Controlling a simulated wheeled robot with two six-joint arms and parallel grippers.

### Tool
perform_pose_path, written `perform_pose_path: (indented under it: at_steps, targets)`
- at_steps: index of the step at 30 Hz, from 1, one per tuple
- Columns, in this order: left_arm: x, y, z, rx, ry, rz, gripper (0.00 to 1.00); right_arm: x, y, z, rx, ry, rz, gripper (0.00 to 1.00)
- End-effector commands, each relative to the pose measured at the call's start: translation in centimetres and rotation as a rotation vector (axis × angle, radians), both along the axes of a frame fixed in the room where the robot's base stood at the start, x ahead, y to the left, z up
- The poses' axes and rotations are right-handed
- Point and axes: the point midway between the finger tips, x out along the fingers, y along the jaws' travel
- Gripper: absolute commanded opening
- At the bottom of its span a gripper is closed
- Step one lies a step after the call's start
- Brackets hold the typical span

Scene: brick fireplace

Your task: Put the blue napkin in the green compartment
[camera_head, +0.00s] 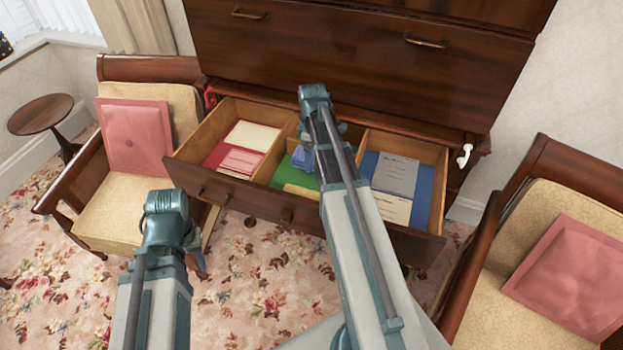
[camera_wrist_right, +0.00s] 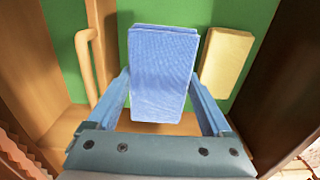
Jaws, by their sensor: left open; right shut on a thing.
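The open drawer (camera_head: 255,195) has a red left compartment, a green middle compartment (camera_head: 307,180) and a blue right compartment (camera_head: 424,190). My right gripper (camera_wrist_right: 163,85) is shut on the blue napkin (camera_wrist_right: 163,65), a folded block, over the green floor. The napkin also shows in the head view (camera_head: 300,157), left of my arm, which hides part of the middle compartment. I cannot tell whether the napkin touches the floor. My left gripper (camera_head: 198,262) is open and empty, in front of the drawer at the left, mostly hidden by its wrist.
A yellow folded item (camera_wrist_right: 228,60) lies in the green compartment, beside the napkin. Red and cream items (camera_head: 252,136) lie in the left compartment, and grey and cream ones (camera_head: 394,175) in the right. Chairs with pink cushions (camera_head: 135,135) flank the dresser (camera_head: 350,70).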

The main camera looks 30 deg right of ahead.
Motion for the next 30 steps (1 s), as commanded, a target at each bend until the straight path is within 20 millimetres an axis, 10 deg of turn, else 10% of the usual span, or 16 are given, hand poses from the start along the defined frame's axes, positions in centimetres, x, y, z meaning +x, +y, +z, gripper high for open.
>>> perform_pose_path:
  at_steps: [30]
  targets:
    - [0.0,0.0,-6.6,0.000,0.000,0.000,0.43,0.0,0.0,-6.6,0.000,0.000,0.000,0.29]
